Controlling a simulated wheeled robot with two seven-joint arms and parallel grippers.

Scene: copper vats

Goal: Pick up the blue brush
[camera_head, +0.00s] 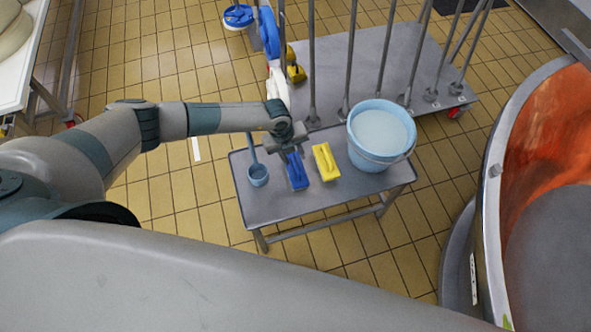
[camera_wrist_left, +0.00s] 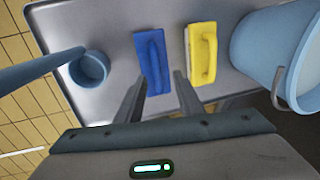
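The blue brush (camera_head: 297,171) lies on a small grey metal table (camera_head: 290,208). In the left wrist view the blue brush (camera_wrist_left: 152,62) lies ahead of the fingertips, a little left of the middle. My left gripper (camera_head: 289,154) is above the table, close over the far end of the brush. My right gripper is in neither view.
A yellow brush (camera_head: 326,163) lies just right of the blue one. A blue bucket (camera_head: 368,160) stands at the table's right, a blue ladle (camera_head: 257,174) at its left. A grey cart with upright poles (camera_head: 347,60) stands behind. A copper vat (camera_head: 545,150) is at right.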

